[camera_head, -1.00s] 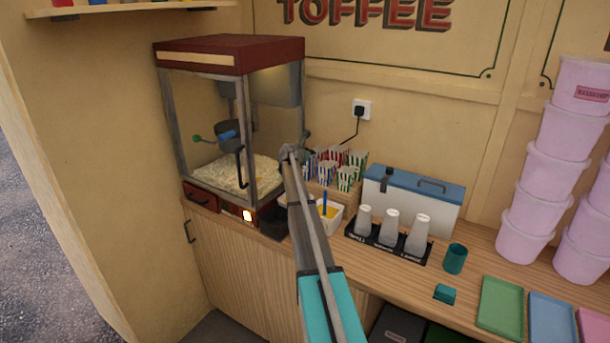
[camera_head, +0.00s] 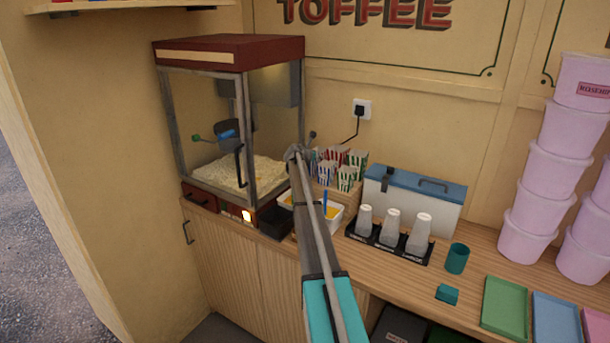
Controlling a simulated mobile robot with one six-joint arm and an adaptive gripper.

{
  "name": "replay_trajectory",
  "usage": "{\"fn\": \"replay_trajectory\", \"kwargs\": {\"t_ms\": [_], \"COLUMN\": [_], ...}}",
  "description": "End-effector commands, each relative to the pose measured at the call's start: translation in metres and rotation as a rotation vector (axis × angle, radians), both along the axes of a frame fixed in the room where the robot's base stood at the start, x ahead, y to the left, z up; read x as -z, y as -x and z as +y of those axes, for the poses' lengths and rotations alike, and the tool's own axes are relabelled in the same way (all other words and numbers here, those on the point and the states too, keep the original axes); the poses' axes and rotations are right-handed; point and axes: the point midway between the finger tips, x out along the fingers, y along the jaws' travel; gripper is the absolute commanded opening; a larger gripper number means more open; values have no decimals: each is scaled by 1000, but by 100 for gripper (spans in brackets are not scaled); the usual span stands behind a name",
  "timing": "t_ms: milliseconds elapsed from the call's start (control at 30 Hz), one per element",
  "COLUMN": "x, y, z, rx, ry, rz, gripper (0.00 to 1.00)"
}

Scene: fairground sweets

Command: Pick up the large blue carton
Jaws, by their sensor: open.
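Blue-and-white striped cartons (camera_head: 326,174) stand at the left side of a wooden holder (camera_head: 322,195) on the counter, beside the popcorn machine. Which blue one is the large one I cannot tell at this size. Red-striped cartons (camera_head: 335,154) stand behind and green-striped cartons (camera_head: 347,177) to the right. My gripper (camera_head: 296,153) is at the far end of my arm, just left of the cartons in the picture. It is open and appears empty, though its fingers are tiny and mostly hidden by the arm. My arm covers part of the area left of the holder.
The popcorn machine (camera_head: 240,120) stands close on the left. A black tray (camera_head: 275,222) and white tub (camera_head: 331,217) sit in front of the cartons. A teal cup (camera_head: 457,258) stands further right.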

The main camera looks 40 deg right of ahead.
Motion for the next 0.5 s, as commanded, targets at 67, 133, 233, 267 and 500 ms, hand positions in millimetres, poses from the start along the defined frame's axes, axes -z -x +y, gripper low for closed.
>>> {"fn": "replay_trajectory", "kwargs": {"t_ms": [67, 133, 233, 267, 500], "x": [0, 0, 0, 0, 0], "y": [0, 0, 0, 0, 0], "z": [0, 0, 0, 0, 1], "rx": [0, 0, 0, 0, 0], "ry": [0, 0, 0, 0, 0], "rz": [0, 0, 0, 0, 0], "gripper": [44, 44, 44, 44, 7]}}
